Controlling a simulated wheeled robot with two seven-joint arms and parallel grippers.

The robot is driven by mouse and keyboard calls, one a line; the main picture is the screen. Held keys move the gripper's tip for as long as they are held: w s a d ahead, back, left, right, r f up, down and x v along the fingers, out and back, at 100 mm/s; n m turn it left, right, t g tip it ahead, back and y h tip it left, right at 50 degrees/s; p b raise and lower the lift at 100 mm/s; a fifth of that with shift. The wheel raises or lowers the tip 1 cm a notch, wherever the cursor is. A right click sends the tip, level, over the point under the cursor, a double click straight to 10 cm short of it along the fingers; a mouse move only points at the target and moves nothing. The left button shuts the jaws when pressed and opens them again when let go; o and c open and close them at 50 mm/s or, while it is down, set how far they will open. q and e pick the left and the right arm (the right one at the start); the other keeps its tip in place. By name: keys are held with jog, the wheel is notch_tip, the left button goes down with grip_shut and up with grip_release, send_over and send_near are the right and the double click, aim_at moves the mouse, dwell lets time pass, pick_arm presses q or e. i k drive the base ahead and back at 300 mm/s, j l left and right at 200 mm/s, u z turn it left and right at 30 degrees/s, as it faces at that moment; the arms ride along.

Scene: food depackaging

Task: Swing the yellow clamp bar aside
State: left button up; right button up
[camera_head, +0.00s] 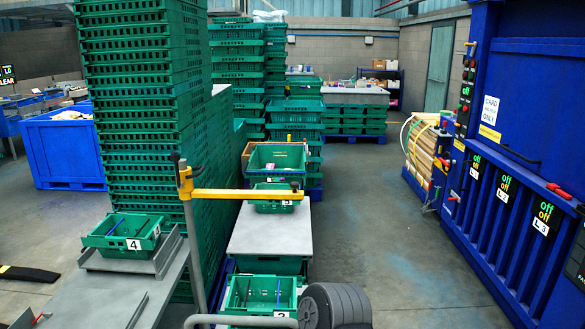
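The yellow clamp bar (245,194) runs level across the middle of the head view. Its left end meets a yellow bracket (185,180) with a dark knob on top of a grey post (194,245). The bar's free end reaches right, in front of a green crate (276,180) at the far end of a grey-topped bench (270,232). A small dark and red part shows at that end. Whether the bar touches the crate, I cannot tell. Neither of my grippers can be made out in this view.
A tall stack of green crates (140,100) stands behind the post. A crate marked 4 (125,232) sits on the left bench; a crate marked 2 (258,292) is at the front. A blue machine (530,90) fills the right. The floor (375,240) between is clear.

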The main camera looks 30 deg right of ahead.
aim_at(206, 194)
jog(key=l+u, duration=0.15)
jog(key=l, duration=0.3)
jog(key=k+l+u, duration=0.15)
jog(key=l, duration=0.3)
jog(key=l+u, duration=0.2)
jog(key=l, duration=0.25)
jog(key=k+l+u, duration=0.15)
jog(key=l, duration=0.3)
jog(key=k+l+u, duration=0.15)
jog(key=l, duration=0.3)
jog(key=i, duration=0.05)
